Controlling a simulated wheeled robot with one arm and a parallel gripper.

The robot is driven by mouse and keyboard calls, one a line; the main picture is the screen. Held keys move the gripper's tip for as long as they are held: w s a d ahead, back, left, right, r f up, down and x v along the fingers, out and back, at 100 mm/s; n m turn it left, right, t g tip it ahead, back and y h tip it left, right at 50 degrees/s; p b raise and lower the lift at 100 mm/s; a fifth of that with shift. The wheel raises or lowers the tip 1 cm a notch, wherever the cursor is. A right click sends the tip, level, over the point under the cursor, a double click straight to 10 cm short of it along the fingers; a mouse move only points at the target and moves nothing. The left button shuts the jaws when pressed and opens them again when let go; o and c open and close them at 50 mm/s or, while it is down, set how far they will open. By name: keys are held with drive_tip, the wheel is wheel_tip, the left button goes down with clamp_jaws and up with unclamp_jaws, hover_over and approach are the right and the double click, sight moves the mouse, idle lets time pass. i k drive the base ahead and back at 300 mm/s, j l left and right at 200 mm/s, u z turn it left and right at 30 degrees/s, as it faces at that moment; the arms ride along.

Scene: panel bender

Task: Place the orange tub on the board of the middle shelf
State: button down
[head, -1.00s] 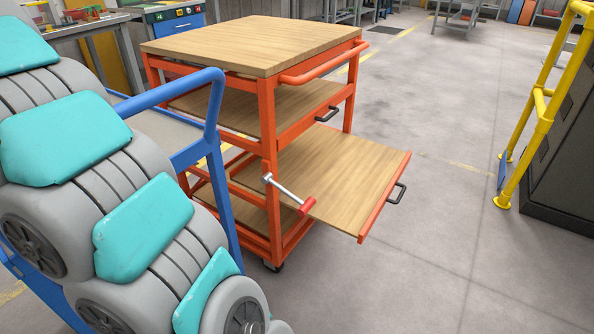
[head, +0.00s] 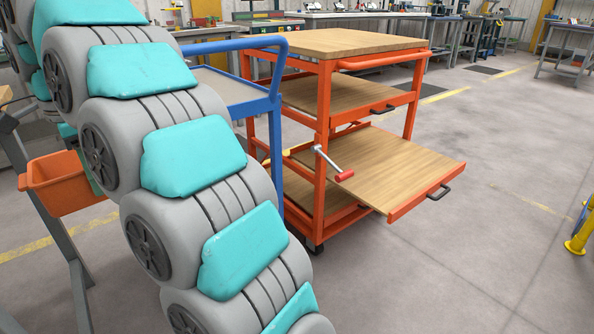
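The orange tub (head: 62,185) is at the left of the head view, upright and apparently empty. Its right side is hidden behind my arm, with a bit of teal showing beside it. I cannot tell whether it is held or resting on something. My gripper is not visible. The orange cart has a wooden top (head: 345,43) and several wooden boards below. One board (head: 395,165) is pulled out to the right, bare, with a dark handle. Another bare board (head: 340,95) above it is pushed in. A lower board (head: 325,205) is partly hidden by the frame.
A red-handled lever (head: 340,170) sticks out from the cart's near post. A blue cart (head: 235,90) stands left of it, partly behind my arm. Grey table legs (head: 75,265) are at the left. The floor right of the pulled-out board is clear; a yellow rail base (head: 576,245) stands farther right.

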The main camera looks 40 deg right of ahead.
sight(403, 167)
drive_tip(key=k+z, duration=0.1)
drive_tip(key=z, duration=0.55)
drive_tip(key=i+z, duration=0.15)
drive_tip(key=z, duration=0.3)
drive_tip(key=i+z, duration=0.15)
drive_tip(key=z, duration=0.3)
drive_tip(key=i+j+z, duration=0.15)
drive_tip(key=z, duration=0.3)
drive_tip(key=i+j+z, duration=0.1)
drive_tip(key=z, duration=0.3)
drive_tip(key=i+j+z, duration=0.7)
drive_tip(key=k+l, duration=0.05)
drive_tip(key=k, duration=0.05)
